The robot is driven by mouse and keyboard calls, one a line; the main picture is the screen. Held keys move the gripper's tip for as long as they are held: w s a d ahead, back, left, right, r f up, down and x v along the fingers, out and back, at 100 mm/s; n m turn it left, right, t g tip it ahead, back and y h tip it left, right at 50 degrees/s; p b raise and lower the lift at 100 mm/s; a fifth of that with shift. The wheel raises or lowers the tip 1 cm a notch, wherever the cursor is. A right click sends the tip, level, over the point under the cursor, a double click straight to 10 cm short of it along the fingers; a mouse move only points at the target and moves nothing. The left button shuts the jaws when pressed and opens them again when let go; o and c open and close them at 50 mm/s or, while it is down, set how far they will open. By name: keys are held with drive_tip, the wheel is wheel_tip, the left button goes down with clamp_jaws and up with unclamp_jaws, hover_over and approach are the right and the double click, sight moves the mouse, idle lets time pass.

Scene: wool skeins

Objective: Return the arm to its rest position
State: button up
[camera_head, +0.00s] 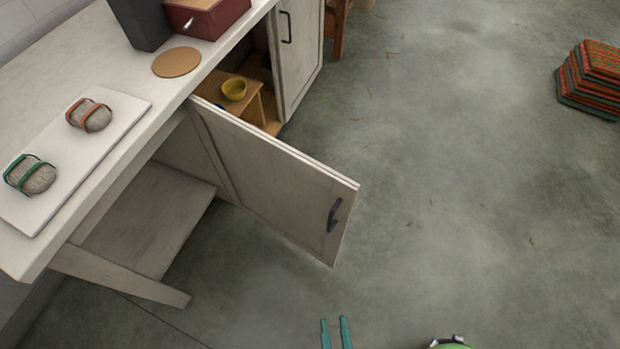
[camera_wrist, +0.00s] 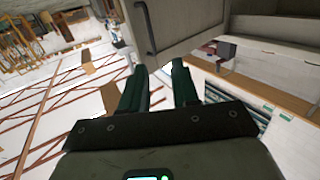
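My gripper (camera_head: 336,333) shows at the bottom edge of the head view, its two teal fingers apart with nothing between them. It is over the bare floor, in front of the open cabinet door (camera_head: 285,185) and apart from it. In the wrist view my gripper (camera_wrist: 160,72) also has its two dark green fingers spread and empty. The door with its dark handle (camera_wrist: 146,25) shows beyond the fingertips there. Most of my arm is outside the head view.
Two grey wool skeins, one with an orange band (camera_head: 90,115) and one with a green band (camera_head: 30,175), lie on a white board (camera_head: 128,108) on the counter. A yellow bowl (camera_head: 234,89) sits inside the cabinet. Folded striped textiles (camera_head: 590,80) lie far right. The middle floor is clear.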

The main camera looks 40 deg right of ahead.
drive_tip(key=w+d+f+n+g+y+p, duration=0.25)
drive_tip(key=w+d+n+g+y, duration=0.3)
drive_tip(key=w+d+y, duration=0.45)
drive_tip(key=s+d+r+g+p, duration=0.1)
drive_tip(key=s+d+r+g, duration=0.1)
drive_tip(key=d+r+g, duration=0.2)
drive_tip(key=s+d+r+g+h+p, duration=0.1)
drive_tip(key=d+r+g, duration=0.3)
drive_tip(key=r, duration=0.5)
drive_tip(key=shift+s+d+p, duration=0.2)
drive_tip(key=shift+s+p, duration=0.45)
drive_tip(key=shift+s, duration=0.2)
drive_tip(key=shift+g, duration=0.25)
idle(2.5)
drive_tip(key=shift+d, duration=0.55)
